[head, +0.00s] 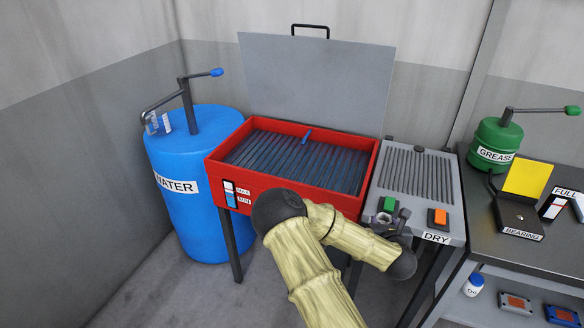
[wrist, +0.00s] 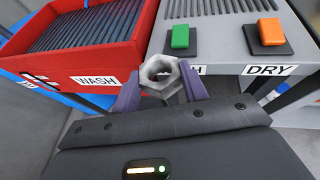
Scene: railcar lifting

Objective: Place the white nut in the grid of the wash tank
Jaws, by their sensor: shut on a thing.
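The nut (wrist: 160,72), pale grey-white with a hexagonal outline and a round hole, is held between the purple fingertips of my gripper (wrist: 161,88). In the head view, the nut (head: 382,217) and my gripper (head: 390,219) are at the front edge of the dryer, to the right of the wash tank, partly hidden by my arm. The red wash tank (head: 230,172) has its grey lid (head: 315,80) raised. Its dark slatted grid (head: 290,160) is open to view. In the wrist view, the tank (wrist: 100,60) is at upper left with a WASH label.
A small blue piece (head: 307,136) lies at the grid's back; most of the grid is clear. The grey dryer (head: 455,195) has a green button (head: 388,204) and an orange button (head: 438,217). A blue water barrel (head: 195,205) stands left of the tank.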

